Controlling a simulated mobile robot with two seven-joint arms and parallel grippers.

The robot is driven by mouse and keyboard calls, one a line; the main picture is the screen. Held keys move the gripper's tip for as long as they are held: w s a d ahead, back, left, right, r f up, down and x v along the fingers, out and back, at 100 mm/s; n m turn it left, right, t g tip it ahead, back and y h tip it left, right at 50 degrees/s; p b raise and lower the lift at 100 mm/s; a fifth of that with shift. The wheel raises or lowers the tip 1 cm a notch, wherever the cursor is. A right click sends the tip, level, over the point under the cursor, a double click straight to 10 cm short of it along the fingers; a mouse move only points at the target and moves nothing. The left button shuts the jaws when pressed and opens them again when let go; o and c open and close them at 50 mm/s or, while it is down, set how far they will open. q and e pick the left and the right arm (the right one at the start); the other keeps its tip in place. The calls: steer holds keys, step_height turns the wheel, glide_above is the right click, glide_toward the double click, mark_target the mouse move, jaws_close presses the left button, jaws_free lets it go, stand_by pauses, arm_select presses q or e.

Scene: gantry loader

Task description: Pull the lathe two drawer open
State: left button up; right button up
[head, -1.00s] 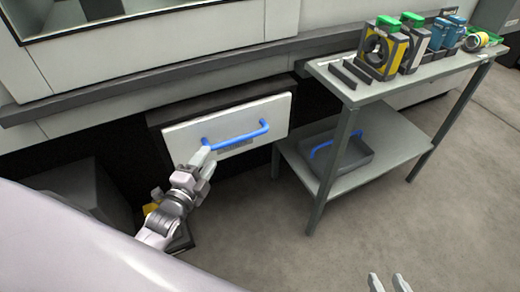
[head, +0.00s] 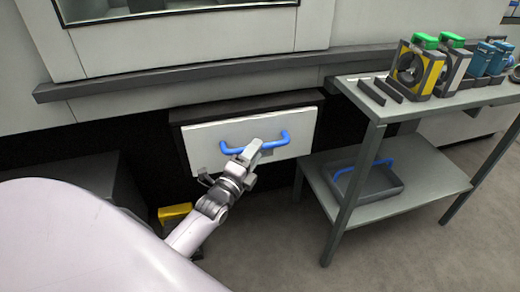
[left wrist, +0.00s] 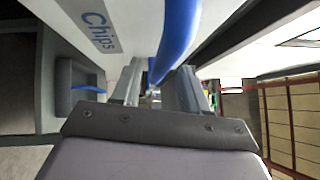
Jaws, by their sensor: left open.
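The drawer (head: 203,143) has a white front under a dark top edge, below the machine's ledge. Its blue bar handle (head: 231,151) runs across the front. In the left wrist view the handle (left wrist: 177,38) runs in between the two fingers, and a "Chips" label (left wrist: 97,30) shows on the drawer front. Whether a finger touches the bar I cannot tell. My right gripper is out of view.
A grey two-level table (head: 358,126) stands right of the drawer, one leg close to its right side. Its top holds yellow and white fixtures (head: 420,70) with green tops. A grey bin (head: 370,187) with a blue handle is on the lower shelf.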

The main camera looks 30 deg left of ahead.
arm_select(q)
steer(key=shift+w+a+r+b, duration=0.1)
steer(key=shift+w+b, duration=0.05)
steer(key=shift+w, duration=0.6)
steer(key=shift+w+r+b, duration=0.1)
steer(key=shift+w+b, duration=0.05)
steer(key=shift+w, duration=0.6)
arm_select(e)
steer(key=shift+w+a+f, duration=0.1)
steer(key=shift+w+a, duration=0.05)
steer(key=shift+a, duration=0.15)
arm_select(q)
jaws_close()
steer(key=shift+s, duration=0.1)
